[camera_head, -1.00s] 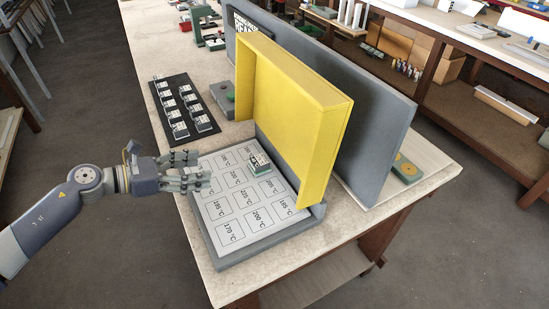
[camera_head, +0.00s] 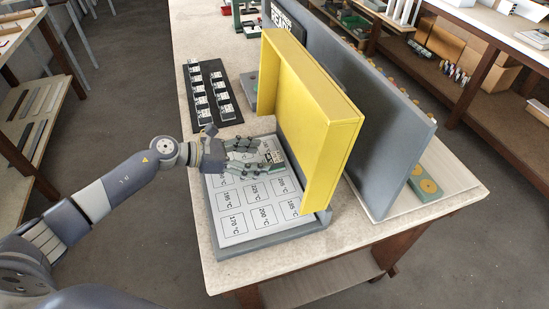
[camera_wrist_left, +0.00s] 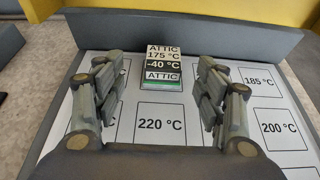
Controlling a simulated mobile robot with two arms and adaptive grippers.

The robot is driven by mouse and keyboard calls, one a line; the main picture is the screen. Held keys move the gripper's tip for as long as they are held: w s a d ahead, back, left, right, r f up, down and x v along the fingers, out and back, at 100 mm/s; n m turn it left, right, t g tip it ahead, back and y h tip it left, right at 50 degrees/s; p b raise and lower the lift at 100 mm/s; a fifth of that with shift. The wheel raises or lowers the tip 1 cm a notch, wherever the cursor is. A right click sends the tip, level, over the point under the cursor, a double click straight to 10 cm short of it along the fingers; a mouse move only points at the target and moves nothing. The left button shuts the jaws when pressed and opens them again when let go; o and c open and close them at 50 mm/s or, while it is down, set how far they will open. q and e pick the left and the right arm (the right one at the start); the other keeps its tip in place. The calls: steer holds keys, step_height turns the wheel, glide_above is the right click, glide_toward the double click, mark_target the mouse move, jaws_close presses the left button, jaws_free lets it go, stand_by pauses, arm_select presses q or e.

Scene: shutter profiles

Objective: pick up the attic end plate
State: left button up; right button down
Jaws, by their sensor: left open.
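The attic end plate (camera_wrist_left: 162,66) is a small block with a label reading ATTIC, 175 °C, -40 °C. It stands on the white temperature board (camera_wrist_left: 180,157), beyond the 220 °C square. In the head view the plate (camera_head: 276,159) is partly hidden by my left gripper's fingers. My left gripper (camera_head: 262,160) reaches over the board from the left. In the left wrist view its two fingers (camera_wrist_left: 163,95) are spread wide, with the plate showing between and beyond them. My right gripper does not show.
A yellow raised lid (camera_head: 328,140) stands along the board's right side, close to the plate. A grey panel (camera_head: 385,130) stands behind it. A black tray (camera_head: 205,123) with several small labelled blocks lies at the back left.

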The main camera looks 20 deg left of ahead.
mark_target(271, 158)
arm_select(q)
steer(key=x, duration=0.2)
steer(key=p+x, duration=0.1)
steer(key=x, duration=0.1)
steer(key=shift+d+r, duration=0.15)
steer(key=shift+r, duration=0.1)
steer(key=shift+s, duration=0.1)
steer(key=c, duration=1.2)
